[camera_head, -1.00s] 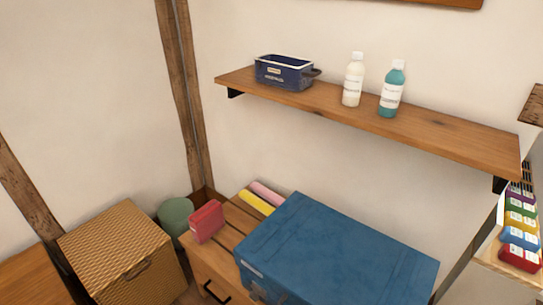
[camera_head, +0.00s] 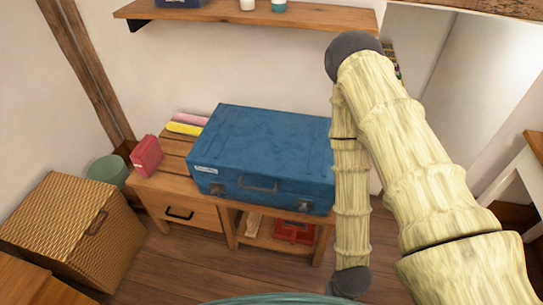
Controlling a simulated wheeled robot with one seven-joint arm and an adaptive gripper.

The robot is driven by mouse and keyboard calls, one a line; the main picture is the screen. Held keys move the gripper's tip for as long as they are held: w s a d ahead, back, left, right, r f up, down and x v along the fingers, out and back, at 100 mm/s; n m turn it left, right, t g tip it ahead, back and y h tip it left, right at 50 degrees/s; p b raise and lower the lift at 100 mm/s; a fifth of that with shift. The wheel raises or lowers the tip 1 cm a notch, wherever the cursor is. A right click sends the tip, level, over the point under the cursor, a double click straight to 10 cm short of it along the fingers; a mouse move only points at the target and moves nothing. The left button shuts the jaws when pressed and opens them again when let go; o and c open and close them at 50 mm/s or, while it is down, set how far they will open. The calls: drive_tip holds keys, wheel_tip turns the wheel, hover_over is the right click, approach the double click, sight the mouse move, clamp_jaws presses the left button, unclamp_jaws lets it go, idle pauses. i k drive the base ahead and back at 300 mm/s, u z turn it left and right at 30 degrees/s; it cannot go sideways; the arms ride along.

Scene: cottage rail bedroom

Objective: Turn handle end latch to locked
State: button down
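A blue case (camera_head: 265,148) lies flat and closed on a low wooden bench. Its front face has a dark carry handle (camera_head: 257,185). One latch (camera_head: 304,205) sits on the front face near the right corner, and a second latch (camera_head: 217,189) sits left of the handle. Both are too small to tell locked from unlocked. My arm comes in from the lower right, bends at the top and hangs down in front of the case's right end, hiding part of it. My gripper is not in view.
The bench (camera_head: 150,183) also bears a red box (camera_head: 146,156), and yellow (camera_head: 185,128) and pink (camera_head: 190,118) rolls. A woven hamper (camera_head: 75,225) and a green bin (camera_head: 107,171) stand left. A shelf (camera_head: 330,18) hangs above. The floor (camera_head: 185,262) before the bench is clear.

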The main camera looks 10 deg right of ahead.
sight(303, 209)
drive_tip(key=z, duration=0.5)
drive_tip(key=i, duration=0.85)
drive_tip(key=u, duration=0.3)
drive_tip(key=k, duration=0.95)
drive_tip(key=z, duration=0.95)
drive_tip(key=i, duration=0.65)
drive_tip(key=u, duration=0.5)
